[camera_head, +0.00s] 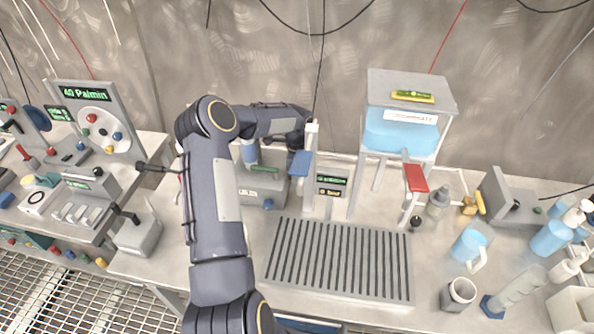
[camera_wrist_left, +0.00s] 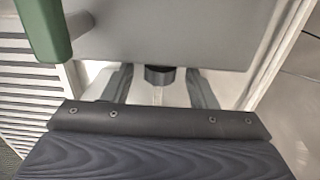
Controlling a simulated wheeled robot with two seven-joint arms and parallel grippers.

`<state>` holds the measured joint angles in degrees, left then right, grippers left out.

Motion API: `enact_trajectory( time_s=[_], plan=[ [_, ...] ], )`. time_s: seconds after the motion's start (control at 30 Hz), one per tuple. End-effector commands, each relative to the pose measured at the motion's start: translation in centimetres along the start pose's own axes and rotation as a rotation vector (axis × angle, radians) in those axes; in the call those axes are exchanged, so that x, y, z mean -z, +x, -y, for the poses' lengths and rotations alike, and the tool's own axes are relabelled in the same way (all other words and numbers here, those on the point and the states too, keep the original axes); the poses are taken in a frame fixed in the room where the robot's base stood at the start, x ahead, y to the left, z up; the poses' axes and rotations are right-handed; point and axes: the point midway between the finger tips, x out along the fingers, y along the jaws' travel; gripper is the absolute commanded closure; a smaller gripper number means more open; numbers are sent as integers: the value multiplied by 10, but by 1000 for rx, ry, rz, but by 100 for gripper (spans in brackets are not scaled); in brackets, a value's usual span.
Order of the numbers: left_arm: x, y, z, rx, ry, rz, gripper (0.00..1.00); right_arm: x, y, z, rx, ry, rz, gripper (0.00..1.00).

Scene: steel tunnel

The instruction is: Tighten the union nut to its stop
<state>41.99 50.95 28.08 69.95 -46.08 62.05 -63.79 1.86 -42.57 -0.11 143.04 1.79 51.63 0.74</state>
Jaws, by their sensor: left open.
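My left arm reaches up across the middle of the head view and bends right. Its gripper (camera_head: 297,143) is dark, partly hidden, and beside the upright grey post with the blue lever (camera_head: 300,163). In the left wrist view the two fingers of this gripper (camera_wrist_left: 161,84) are apart. A short dark round fitting (camera_wrist_left: 160,75) shows between them, under a grey housing (camera_wrist_left: 165,38). It may be the union nut, but I cannot be sure. I cannot tell whether the fingers touch it. My right gripper is not in view.
A green handle (camera_wrist_left: 43,28) is close at the upper left of the wrist view. A slotted tray (camera_head: 340,262) lies in front of the stand with the blue tank (camera_head: 400,135) and red lever (camera_head: 416,178). A jug (camera_head: 470,245) and bottles stand at right.

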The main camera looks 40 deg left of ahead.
Motion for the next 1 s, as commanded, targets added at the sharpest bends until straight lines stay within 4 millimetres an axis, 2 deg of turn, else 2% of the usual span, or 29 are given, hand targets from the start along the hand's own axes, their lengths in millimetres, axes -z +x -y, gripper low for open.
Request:
enact_trajectory(
  time_s=[0.33, 0.67, 0.87, 1.0],
  plan=[
    [0, 5, 0, 2, 0, 0, 49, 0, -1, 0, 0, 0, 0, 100],
    [0, 5, 0, 2, 0, 0, 92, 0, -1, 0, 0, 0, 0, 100],
    [0, 5, 2, -44, -4, 3, 92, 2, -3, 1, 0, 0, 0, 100],
    [0, 6, 5, -150, -6, 2, 92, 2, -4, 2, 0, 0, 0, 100]
  ],
)
